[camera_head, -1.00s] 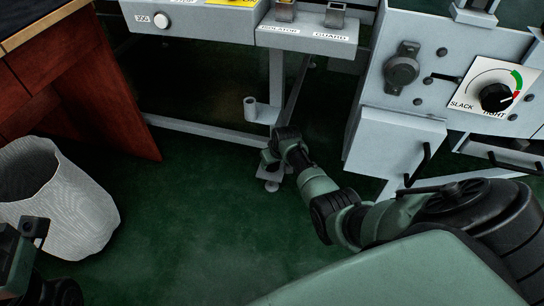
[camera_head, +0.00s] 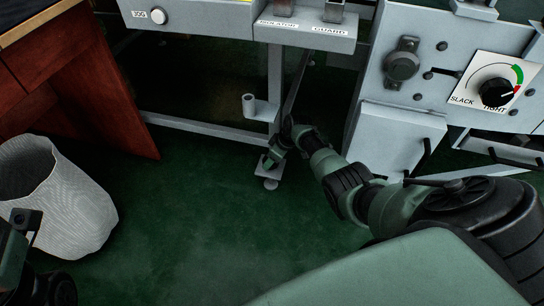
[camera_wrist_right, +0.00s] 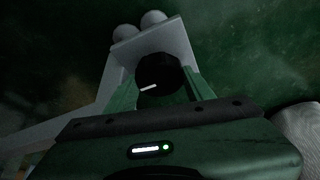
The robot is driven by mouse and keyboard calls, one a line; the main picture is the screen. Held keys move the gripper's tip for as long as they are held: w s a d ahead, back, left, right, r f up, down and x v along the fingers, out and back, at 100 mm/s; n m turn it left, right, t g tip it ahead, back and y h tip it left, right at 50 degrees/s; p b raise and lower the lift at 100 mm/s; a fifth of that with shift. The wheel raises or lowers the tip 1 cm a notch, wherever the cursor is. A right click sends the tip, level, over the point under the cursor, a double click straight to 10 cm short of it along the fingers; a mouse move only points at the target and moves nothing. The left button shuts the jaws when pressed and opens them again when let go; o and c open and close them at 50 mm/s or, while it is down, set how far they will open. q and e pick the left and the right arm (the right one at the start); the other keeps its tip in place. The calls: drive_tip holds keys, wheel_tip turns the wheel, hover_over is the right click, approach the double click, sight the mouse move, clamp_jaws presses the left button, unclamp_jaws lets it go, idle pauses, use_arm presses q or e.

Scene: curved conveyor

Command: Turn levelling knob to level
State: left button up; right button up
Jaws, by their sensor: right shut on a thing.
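The levelling knob (camera_wrist_right: 158,74) is black with a white pointer line and shows in the right wrist view between my right gripper's green fingers. My right gripper (camera_wrist_right: 158,88) is shut on it. In the head view my right gripper (camera_head: 272,161) is low, at the foot plate (camera_head: 268,174) of the conveyor leg, and it hides the knob. The pointer line slants slightly, its right end higher. My left gripper (camera_head: 22,222) shows only in part at the lower left edge, away from the knob, and its jaws cannot be made out.
The conveyor frame's leg (camera_head: 274,85) and low crossbar (camera_head: 205,127) are close to my right gripper. A grey cabinet (camera_head: 394,140) and a SLACK/TIGHT dial (camera_head: 495,92) stand to the right. A white ribbed bin (camera_head: 75,215) stands at left. Green floor is open between.

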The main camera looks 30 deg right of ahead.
idle(0.3)
drive_tip(key=o, duration=1.4)
drive_tip(key=shift+w+d+r, duration=0.1)
